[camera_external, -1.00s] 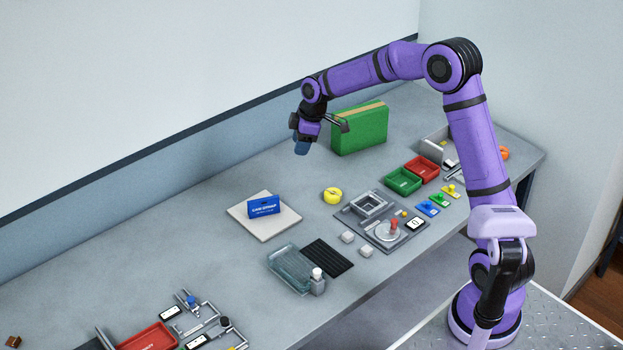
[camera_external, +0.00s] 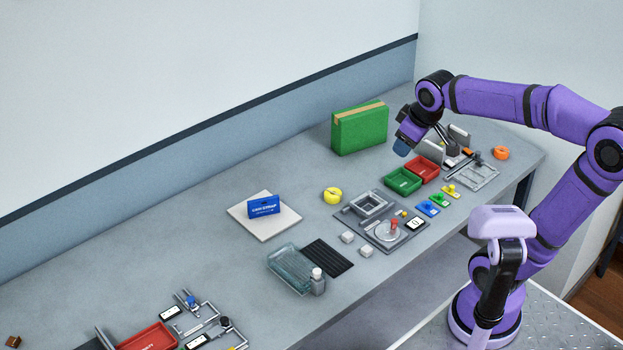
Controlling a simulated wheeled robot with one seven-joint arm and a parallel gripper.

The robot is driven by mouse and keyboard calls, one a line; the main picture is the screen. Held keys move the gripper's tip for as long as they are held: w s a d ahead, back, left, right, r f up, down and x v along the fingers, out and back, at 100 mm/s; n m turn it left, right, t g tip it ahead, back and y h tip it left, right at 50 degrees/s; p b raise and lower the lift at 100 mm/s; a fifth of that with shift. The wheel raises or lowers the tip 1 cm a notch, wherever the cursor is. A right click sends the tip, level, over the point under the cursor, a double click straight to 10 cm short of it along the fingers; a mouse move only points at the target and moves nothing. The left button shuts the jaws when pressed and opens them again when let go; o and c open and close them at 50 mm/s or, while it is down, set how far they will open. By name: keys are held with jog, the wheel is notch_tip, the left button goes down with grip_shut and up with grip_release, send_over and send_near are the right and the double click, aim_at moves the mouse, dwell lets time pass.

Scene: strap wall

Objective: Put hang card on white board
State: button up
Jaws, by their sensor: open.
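A blue card with white lettering (camera_external: 264,207) stands upright on a white square board (camera_external: 265,231) on the table. The board lies flat. My gripper (camera_external: 402,146) is above the table at the right, near the green and red trays, well away from the card and board. It is open and I see nothing held in it. Whether the card is fixed to the board or only rests on it cannot be told.
A green box (camera_external: 360,128) stands at the back. A green tray (camera_external: 403,180), a red tray (camera_external: 425,168) and a grey fixture (camera_external: 382,222) lie right of the board. A clear tray (camera_external: 290,268) lies in front.

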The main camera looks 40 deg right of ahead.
jog(key=s+d+f+m, duration=0.1)
jog(key=s+f+m, duration=0.1)
jog(key=s, duration=0.9)
jog(key=shift+d+f+m+t, duration=0.2)
jog(key=shift+m+t, duration=0.1)
jog(key=shift+m, duration=0.1)
jog(key=shift+w, duration=0.1)
